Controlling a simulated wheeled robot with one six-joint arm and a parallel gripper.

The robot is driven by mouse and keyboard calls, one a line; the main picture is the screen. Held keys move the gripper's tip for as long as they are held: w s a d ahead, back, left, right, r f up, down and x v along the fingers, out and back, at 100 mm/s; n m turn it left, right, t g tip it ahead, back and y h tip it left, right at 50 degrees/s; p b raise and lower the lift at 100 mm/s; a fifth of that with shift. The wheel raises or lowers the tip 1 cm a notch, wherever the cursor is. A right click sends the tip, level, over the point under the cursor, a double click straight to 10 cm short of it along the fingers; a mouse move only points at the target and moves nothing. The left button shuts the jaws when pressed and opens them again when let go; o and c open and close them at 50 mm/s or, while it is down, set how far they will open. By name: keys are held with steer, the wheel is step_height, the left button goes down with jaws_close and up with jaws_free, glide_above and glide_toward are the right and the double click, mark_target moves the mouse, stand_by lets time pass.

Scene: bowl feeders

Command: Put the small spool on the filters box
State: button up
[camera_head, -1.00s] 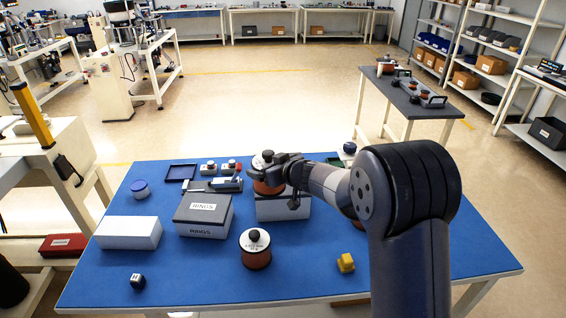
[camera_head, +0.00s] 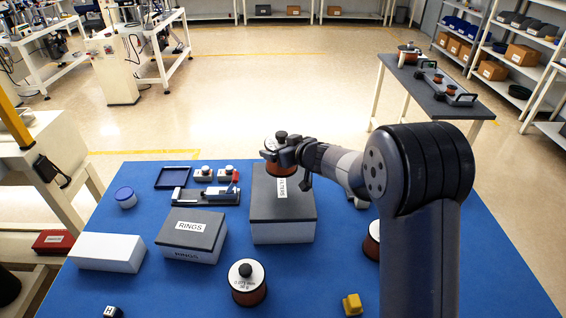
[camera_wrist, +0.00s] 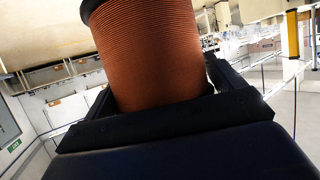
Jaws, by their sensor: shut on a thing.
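A copper-wound spool with a pale top flange and black knob (camera_head: 277,168) is in my gripper (camera_head: 284,152). The jaws are shut around it. In the wrist view its copper winding (camera_wrist: 150,55) fills the space between the dark fingers. The spool shows over the back part of the lid, upright or nearly so. I cannot tell whether it touches the lid. The front of the lid is bare.
Another copper spool (camera_head: 247,290) stands at the front, and one (camera_head: 373,242) is partly hidden behind my arm. The rings box (camera_head: 192,243) is left of the filters box, beside a white box (camera_head: 107,252).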

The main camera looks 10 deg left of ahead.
mark_target(282, 170)
steer(key=shift+f+b, duration=0.85)
steer(key=shift+f, duration=3.05)
steer(key=shift+f, duration=0.1)
steer(key=o, duration=1.7)
steer(key=shift+s+f, duration=0.1)
steer(key=shift+f, duration=0.1)
steer(key=shift+r, duration=0.1)
steer(key=shift+r, duration=0.1)
steer(key=v, duration=1.2)
steer(key=shift+b, duration=0.35)
